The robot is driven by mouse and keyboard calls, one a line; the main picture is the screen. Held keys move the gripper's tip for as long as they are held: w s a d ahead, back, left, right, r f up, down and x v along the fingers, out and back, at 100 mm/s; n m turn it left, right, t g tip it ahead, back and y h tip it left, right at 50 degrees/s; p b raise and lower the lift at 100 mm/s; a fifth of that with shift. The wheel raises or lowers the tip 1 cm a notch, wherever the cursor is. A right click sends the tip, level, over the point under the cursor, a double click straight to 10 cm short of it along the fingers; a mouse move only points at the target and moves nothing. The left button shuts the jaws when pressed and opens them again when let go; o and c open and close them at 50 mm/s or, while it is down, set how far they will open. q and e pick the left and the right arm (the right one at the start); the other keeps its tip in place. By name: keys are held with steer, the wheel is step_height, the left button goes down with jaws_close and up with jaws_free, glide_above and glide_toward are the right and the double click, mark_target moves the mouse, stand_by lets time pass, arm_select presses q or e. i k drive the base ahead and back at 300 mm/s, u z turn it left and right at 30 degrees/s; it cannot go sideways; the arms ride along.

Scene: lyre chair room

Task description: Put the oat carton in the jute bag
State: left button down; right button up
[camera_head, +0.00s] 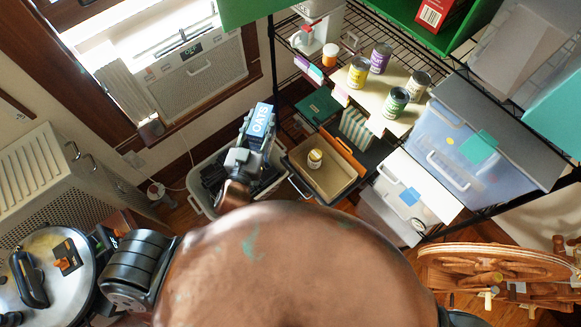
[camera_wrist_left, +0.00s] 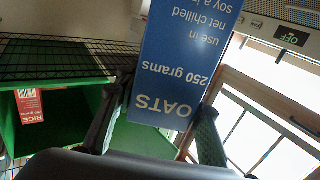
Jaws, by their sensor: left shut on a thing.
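The oat carton (camera_head: 260,118) is a blue box with OATS printed on it. My left gripper (camera_head: 250,138) is shut on its lower end and holds it up in front of the wire shelving. In the left wrist view, the carton (camera_wrist_left: 185,60) sits between the two dark fingers (camera_wrist_left: 160,122), and its lettering is upside down. I cannot make out a jute bag in either view. A large copper-coloured surface hides the lower middle of the head view. My right gripper is not in view.
A pale bin (camera_head: 197,188) with dark things inside stands below the left gripper. Several cans stand on the shelf (camera_head: 384,82). A red rice box (camera_wrist_left: 30,105) is in a green crate (camera_wrist_left: 75,140).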

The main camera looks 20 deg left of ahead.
mark_target(329, 179)
steer(key=u, duration=1.75)
steer(key=k, duration=1.35)
steer(key=z, duration=1.15)
steer(key=i, duration=0.5)
steer(key=u, duration=0.05)
